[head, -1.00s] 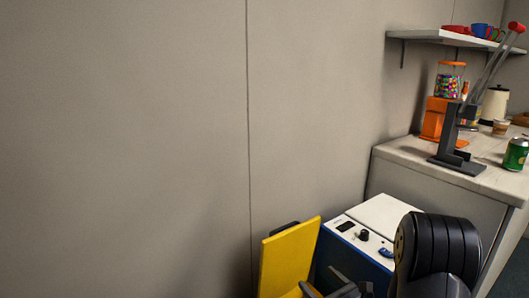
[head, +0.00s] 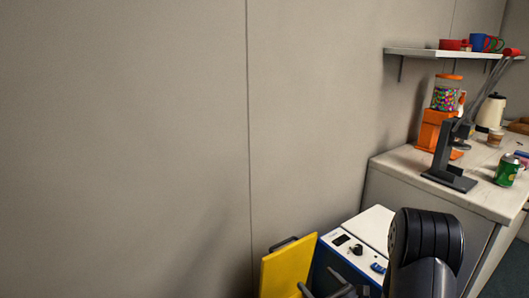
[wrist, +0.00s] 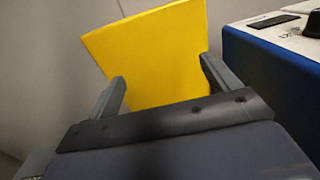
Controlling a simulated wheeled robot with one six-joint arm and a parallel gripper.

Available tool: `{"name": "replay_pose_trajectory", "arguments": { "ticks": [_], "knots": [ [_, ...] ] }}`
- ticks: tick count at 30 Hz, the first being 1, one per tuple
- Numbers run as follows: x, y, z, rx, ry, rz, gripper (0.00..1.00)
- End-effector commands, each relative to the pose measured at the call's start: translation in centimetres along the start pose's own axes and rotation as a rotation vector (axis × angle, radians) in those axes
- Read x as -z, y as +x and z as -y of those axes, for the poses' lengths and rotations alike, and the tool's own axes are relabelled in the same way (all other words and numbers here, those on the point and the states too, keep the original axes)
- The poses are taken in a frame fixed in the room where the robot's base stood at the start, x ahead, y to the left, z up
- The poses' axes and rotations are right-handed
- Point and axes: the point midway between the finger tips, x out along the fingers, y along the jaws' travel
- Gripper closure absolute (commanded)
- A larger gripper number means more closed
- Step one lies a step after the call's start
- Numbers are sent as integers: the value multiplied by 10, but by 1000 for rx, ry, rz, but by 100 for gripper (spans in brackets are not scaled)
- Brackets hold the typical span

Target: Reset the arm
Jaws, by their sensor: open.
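My gripper (wrist: 160,90) is open in the wrist view, its two dark fingers spread apart. A yellow panel (wrist: 150,50) shows beyond and between the fingers; I see nothing held. In the head view my gripper's fingers (head: 325,291) show at the bottom edge, in front of the yellow panel (head: 287,268). My dark arm fills the lower right of that view and hides part of what is behind it.
A white and blue box (head: 340,247) with a knob stands right of the yellow panel, and it also shows in the wrist view (wrist: 270,60). A counter (head: 405,165) holds a gumball machine (head: 432,128), a dark lever press (head: 446,160) and a green can (head: 507,170). A shelf (head: 440,52) holds mugs.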

Motion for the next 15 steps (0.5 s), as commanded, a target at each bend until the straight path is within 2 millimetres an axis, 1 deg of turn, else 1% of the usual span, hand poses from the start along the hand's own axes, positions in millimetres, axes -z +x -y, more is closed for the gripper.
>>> {"name": "replay_pose_trajectory", "arguments": {
  "ticks": [1, 15],
  "knots": [
    [-9, -1, 0, 1, 1, 0, 16],
    [-38, -5, -3, 4, 2, 1, 16]
  ]
}}
